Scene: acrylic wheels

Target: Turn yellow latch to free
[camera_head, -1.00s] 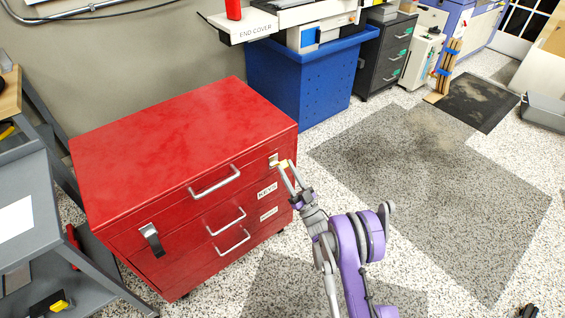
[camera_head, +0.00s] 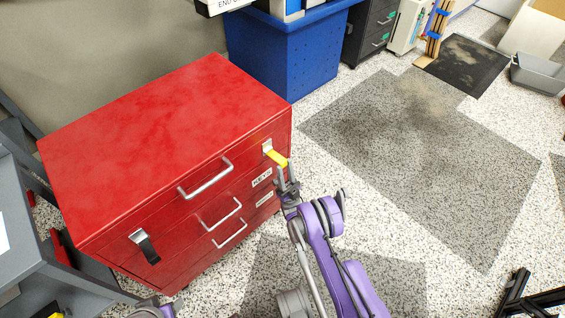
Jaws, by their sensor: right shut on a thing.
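The yellow latch (camera_head: 276,157) is a short bar on a pale metal plate (camera_head: 267,145) at the upper right corner of the red cabinet's (camera_head: 165,130) front. It slopes down to the right and sticks out from the front. My right gripper (camera_head: 285,169) is shut on the latch near its lower right end. The fingers partly hide that end.
The cabinet has several drawers with silver handles (camera_head: 208,180), and a black strap hasp (camera_head: 146,246) at its front left. A grey cart (camera_head: 60,270) stands close on the left. A blue bin (camera_head: 285,60) stands behind. Speckled floor (camera_head: 420,150) on the right is open.

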